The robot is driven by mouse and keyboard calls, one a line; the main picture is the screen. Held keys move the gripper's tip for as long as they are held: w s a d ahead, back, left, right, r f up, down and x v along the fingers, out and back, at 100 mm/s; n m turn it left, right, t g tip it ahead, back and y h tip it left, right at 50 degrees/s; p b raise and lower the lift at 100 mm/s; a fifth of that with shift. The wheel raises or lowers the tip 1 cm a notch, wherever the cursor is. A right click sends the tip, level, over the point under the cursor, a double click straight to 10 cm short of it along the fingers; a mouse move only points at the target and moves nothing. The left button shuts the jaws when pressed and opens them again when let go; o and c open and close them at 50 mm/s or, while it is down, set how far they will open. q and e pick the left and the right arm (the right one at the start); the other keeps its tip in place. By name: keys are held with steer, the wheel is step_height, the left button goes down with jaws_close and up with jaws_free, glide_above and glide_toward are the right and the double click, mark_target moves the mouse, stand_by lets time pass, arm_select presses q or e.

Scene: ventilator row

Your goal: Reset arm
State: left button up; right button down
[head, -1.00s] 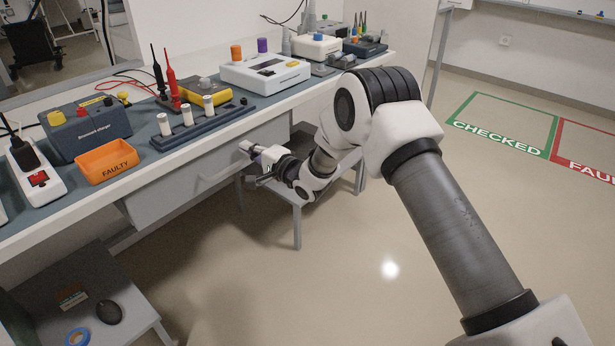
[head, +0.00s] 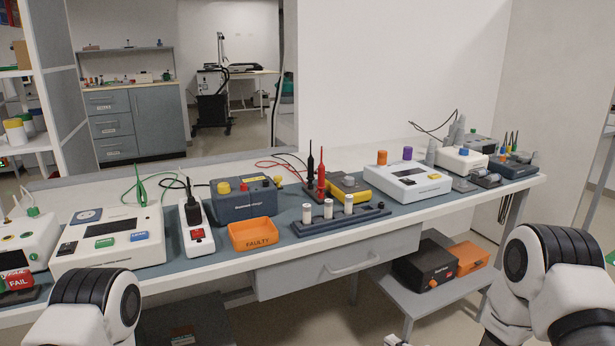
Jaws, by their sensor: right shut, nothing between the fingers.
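My right arm (head: 545,285) stands at the lower right, in front of the bench. Only a small part of my right gripper (head: 397,341) shows at the bottom edge. It is shut and empty, below and in front of the drawer (head: 325,268) and clear of its handle (head: 352,265). My left arm (head: 98,300) shows at the lower left with its bend up near the bench's front edge. My left gripper is outside the picture.
The bench (head: 190,272) holds an orange FAULTY bin (head: 253,235), a power strip (head: 197,235), a cell rack (head: 340,222) and several devices. A low shelf (head: 425,302) at right carries a dark box (head: 425,265) and an orange box (head: 467,256).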

steer(key=s+f+n+g+h, duration=0.2)
steer(key=s+f+g, duration=0.3)
steer(key=s+f, duration=0.65)
steer(key=s+d+f+n+g+h, duration=0.2)
steer(key=s+n+g, duration=0.3)
steer(key=s, duration=0.7)
steer(key=s+d+f+n+g+h, duration=0.15)
steer(key=s+n+g, duration=0.35)
steer(key=s, duration=0.7)
step_height(320, 180, up, 23)
steer(key=n+t+p, duration=0.1)
steer(key=p, duration=2.2)
steer(key=shift+n+t+p, duration=0.3)
steer(key=shift+p, duration=0.05)
steer(key=shift+w+a+h, duration=0.1)
steer(key=shift+h, duration=0.15)
